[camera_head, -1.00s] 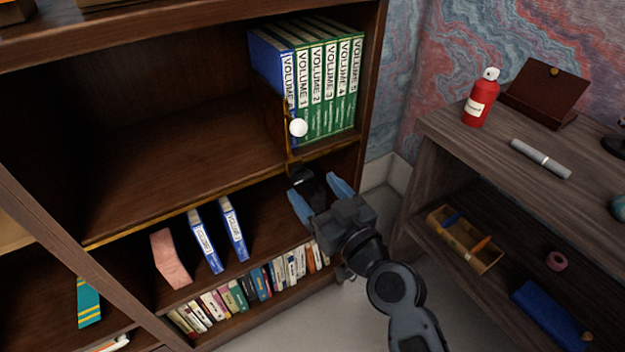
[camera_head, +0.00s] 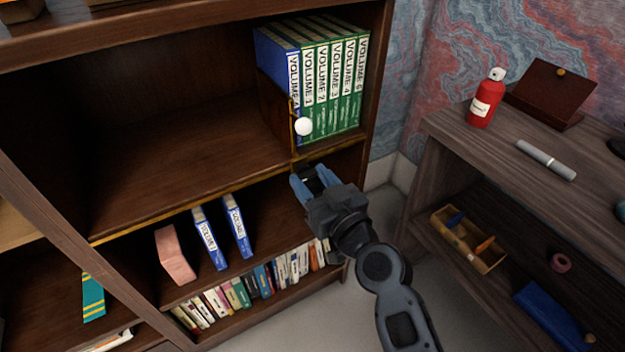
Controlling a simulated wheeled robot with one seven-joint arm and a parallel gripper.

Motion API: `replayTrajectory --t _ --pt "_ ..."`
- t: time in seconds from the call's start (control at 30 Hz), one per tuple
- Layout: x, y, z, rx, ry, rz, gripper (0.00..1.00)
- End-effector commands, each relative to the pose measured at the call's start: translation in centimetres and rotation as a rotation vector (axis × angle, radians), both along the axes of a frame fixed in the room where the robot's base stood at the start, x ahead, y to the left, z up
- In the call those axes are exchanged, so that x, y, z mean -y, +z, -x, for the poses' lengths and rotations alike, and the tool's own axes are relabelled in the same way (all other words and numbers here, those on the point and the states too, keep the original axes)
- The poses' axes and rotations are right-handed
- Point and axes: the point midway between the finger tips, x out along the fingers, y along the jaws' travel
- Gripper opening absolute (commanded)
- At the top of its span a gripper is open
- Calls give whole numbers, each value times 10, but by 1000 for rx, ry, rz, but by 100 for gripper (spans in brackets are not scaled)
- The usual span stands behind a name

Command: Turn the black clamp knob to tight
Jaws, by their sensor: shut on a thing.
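The black clamp knob (camera_head: 313,184) sits just below the front edge of the shelf, under the lower end of a dark divider (camera_head: 274,108) with a brass strip. My gripper (camera_head: 311,178) reaches up to it from the lower right, with its blue fingers closed on the knob's two sides. Most of the knob is hidden between the fingers, and I cannot tell how far it is turned. The numbered volumes (camera_head: 328,85) stand upright to the right of the divider.
A brass rail (camera_head: 190,208) runs along the shelf's front edge. Below it stand two blue books (camera_head: 208,238), a pink block (camera_head: 175,255) and a row of small books (camera_head: 255,285). A side desk (camera_head: 465,150) with a red spray can (camera_head: 486,98) stands at right.

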Motion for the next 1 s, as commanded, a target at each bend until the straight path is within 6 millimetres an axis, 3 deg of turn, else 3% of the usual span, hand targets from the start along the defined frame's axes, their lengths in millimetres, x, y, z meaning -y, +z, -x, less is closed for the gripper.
replayTrajectory --t 0.2,0.57,1.0 --pt "0 0 0 0 0 0 18" --pt "1 -1 -1 -43 -2 -64 18" --pt "2 -1 -1 -246 -1 -366 18"
